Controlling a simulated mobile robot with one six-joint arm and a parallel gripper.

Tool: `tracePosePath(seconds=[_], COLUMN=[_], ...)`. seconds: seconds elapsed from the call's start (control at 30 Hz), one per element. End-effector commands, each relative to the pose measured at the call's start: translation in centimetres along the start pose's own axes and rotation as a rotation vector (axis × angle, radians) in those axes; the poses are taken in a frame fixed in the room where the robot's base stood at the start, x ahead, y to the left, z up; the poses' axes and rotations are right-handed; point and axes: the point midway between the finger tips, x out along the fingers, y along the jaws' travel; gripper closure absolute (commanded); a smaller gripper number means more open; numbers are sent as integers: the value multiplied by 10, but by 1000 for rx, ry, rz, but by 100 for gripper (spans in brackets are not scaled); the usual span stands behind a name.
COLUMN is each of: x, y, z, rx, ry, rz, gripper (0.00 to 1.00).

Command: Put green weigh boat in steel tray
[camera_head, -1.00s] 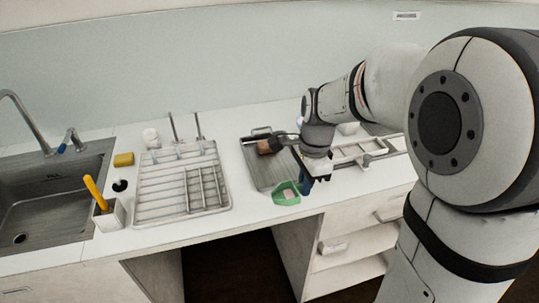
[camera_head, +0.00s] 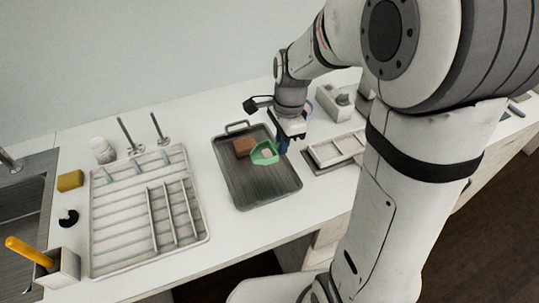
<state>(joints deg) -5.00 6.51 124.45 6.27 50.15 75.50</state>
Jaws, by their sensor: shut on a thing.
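The green weigh boat (camera_head: 262,156) is a small open green dish with a small pale thing in it. My gripper (camera_head: 281,146) is shut on its right side. The boat appears over the back right part of the steel tray (camera_head: 262,190); I cannot tell whether it touches the tray floor. The steel tray is a dark grey shallow rectangle with a handle at its back edge. A brown block (camera_head: 244,146) lies in the tray, just left of the boat. My gripper hides part of the tray's right back edge.
A white slotted rack (camera_head: 110,220) stands left of the tray. A smaller pale divided tray (camera_head: 337,148) lies to the right. Two upright metal rods (camera_head: 130,135), a yellow block (camera_head: 70,180) and the sink (camera_head: 20,215) are farther left. The tray's front half is clear.

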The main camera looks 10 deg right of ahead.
Motion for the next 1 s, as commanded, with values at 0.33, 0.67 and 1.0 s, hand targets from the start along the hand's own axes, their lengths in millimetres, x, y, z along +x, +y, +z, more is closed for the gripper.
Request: tracePosePath(seconds=[0.33,0.67,1.0], x=[44,61,63], y=[1,0,0], z=[-2,-3,-3], rx=[-6,-7,-8], ry=[0,1,1], rz=[5,0,0], gripper=[100,100,79])
